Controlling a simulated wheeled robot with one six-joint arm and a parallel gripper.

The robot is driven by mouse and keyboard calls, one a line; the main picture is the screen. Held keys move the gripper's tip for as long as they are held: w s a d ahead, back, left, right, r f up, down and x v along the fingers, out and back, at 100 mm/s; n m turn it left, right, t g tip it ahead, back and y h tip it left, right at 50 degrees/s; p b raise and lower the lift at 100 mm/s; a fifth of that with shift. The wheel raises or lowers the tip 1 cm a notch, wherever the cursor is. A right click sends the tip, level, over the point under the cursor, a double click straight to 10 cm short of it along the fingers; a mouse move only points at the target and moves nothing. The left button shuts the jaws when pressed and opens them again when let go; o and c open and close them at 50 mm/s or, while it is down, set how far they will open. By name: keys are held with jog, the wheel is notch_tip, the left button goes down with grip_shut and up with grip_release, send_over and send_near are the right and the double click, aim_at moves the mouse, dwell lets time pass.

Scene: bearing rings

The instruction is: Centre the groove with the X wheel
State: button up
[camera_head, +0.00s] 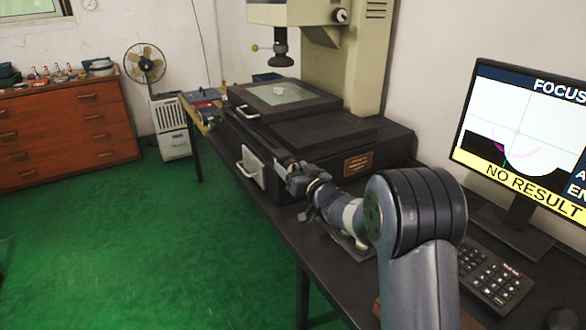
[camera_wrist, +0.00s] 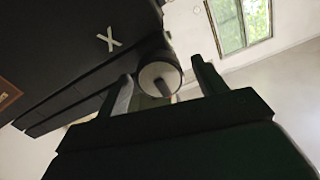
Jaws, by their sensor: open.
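The X wheel (camera_wrist: 160,76) is a dark knob with a pale round face and a small dark peg. In the wrist view it shows between the two fingers of my gripper (camera_wrist: 164,86), beside a white X mark (camera_wrist: 110,39). My gripper is open; I cannot tell whether the fingers touch the wheel. In the head view my gripper (camera_head: 290,172) is at the front of the measuring machine (camera_head: 345,130), hiding most of the wheel. A small pale ring (camera_head: 279,91) lies on the glass stage. The monitor (camera_head: 517,132) shows the white rounded groove, its bottom slightly right of the crosshair, and "NO RESULT".
The black bench (camera_head: 325,265) carries the machine, the monitor and a keypad (camera_head: 495,275). The green floor (camera_head: 120,245) is clear. A fan (camera_head: 145,63) and a wooden drawer chest (camera_head: 65,135) stand behind.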

jog(key=shift+w+a, duration=0.2)
jog(key=shift+c, duration=0.3)
jog(key=c, duration=0.9)
